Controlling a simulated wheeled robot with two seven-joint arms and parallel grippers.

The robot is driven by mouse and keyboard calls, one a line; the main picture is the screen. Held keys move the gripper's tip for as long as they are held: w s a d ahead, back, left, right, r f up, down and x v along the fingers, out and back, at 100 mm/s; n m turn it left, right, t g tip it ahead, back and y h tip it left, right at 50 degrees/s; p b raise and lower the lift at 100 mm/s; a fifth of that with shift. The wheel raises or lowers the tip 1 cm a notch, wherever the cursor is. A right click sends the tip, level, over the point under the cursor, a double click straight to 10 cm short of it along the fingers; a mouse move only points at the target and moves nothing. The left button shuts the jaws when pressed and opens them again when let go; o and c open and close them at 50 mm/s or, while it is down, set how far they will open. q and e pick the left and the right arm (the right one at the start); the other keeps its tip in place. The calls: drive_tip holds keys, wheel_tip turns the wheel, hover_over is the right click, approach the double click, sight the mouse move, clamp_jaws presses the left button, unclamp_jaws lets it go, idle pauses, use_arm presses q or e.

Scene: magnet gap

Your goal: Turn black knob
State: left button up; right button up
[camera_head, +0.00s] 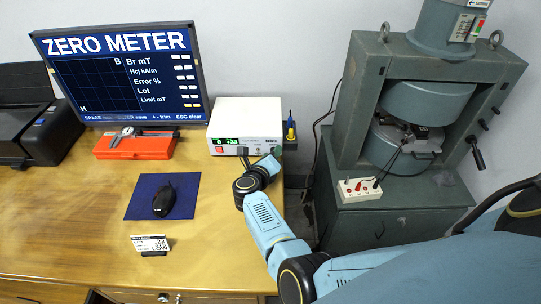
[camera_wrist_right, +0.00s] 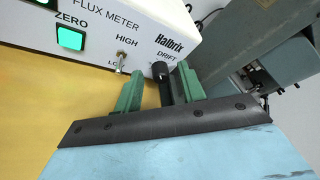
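The white flux meter (camera_head: 246,122) stands at the back right of the desk, its display lit green. Its front fills the upper left of the right wrist view (camera_wrist_right: 100,32). There the black knob (camera_wrist_right: 160,70) sits under the word DRIFT, right of a small toggle switch (camera_wrist_right: 121,62). My right gripper (camera_wrist_right: 158,85) is open, with its two green fingers apart. In that view the knob appears between the fingertips, closer to the right one; I cannot tell whether they touch. In the head view my right gripper (camera_head: 270,163) is in front of the meter. My left gripper is not in view.
A monitor (camera_head: 120,72), an orange case (camera_head: 135,147) with a caliper and a black printer (camera_head: 35,125) stand left of the meter. A large grey electromagnet (camera_head: 350,110) stands to the right. The desk's middle is mostly clear.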

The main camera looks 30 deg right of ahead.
drive_tip(key=shift+s+a, duration=0.1)
drive_tip(key=shift+s+a+r+p, duration=0.15)
drive_tip(key=shift+s+a+p, duration=0.05)
drive_tip(key=shift+a+p, duration=0.1)
drive_tip(key=p+v, duration=0.2)
drive_tip(key=v, duration=0.3)
drive_tip(key=shift+s+a+r, duration=0.1)
drive_tip(key=shift+s, duration=0.1)
drive_tip(key=shift+s+a+p, duration=0.3)
drive_tip(key=shift+a, duration=0.1)
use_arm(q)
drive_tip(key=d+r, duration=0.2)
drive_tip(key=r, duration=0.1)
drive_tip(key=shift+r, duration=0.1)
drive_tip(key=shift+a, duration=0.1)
